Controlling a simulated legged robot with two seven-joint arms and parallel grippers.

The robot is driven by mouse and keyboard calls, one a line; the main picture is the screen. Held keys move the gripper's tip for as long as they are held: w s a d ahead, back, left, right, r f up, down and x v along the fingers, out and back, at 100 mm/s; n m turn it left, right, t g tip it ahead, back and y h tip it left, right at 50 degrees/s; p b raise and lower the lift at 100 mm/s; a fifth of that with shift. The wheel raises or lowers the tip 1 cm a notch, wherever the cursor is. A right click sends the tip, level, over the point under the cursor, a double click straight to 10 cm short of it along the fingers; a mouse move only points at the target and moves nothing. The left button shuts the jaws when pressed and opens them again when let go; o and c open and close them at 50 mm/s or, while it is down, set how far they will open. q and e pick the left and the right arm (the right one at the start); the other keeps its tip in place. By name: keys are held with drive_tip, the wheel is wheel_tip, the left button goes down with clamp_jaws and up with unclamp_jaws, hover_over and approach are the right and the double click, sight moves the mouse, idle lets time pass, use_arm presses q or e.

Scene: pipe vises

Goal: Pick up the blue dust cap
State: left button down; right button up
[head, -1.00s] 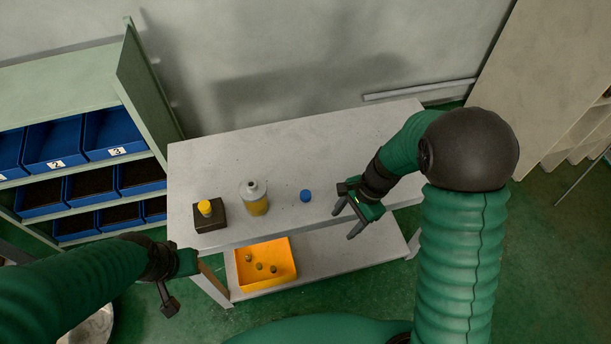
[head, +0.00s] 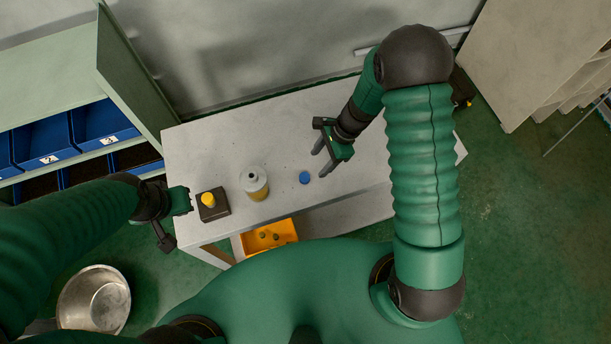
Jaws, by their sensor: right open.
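The blue dust cap (head: 304,177) is a small round disc lying on the grey table top (head: 225,150), right of the bottle. My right gripper (head: 320,163) is open and empty, just above and to the right of the cap in the picture. Its fingers point down toward the table beside the cap; I cannot tell the exact height. My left gripper (head: 170,222) is off the table's left end, away from the cap. Whether its jaws are open or shut is unclear.
A bottle with yellowish contents (head: 254,184) stands left of the cap. A dark box with a yellow knob (head: 212,206) stands at the table's left end. An orange tray (head: 270,237) is on the lower shelf. A metal bowl (head: 95,300) is on the floor.

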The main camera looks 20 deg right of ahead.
sight(307, 175)
drive_tip(key=x, duration=0.4)
drive_tip(key=w+x, duration=0.1)
drive_tip(key=x, duration=0.1)
drive_tip(key=shift+a+f, duration=0.25)
drive_tip(key=shift+f, duration=0.05)
drive_tip(key=x, duration=0.3)
drive_tip(key=shift+s+d+f, duration=0.15)
drive_tip(key=shift+s+f, duration=0.2)
drive_tip(key=shift+w+f, duration=0.1)
drive_tip(key=shift+f, duration=0.15)
drive_tip(key=c, duration=0.8)
use_arm(q)
drive_tip(key=shift+w+a+f, duration=0.1)
drive_tip(key=shift+w+a, duration=0.15)
drive_tip(key=shift+w, duration=0.25)
use_arm(e)
clamp_jaws()
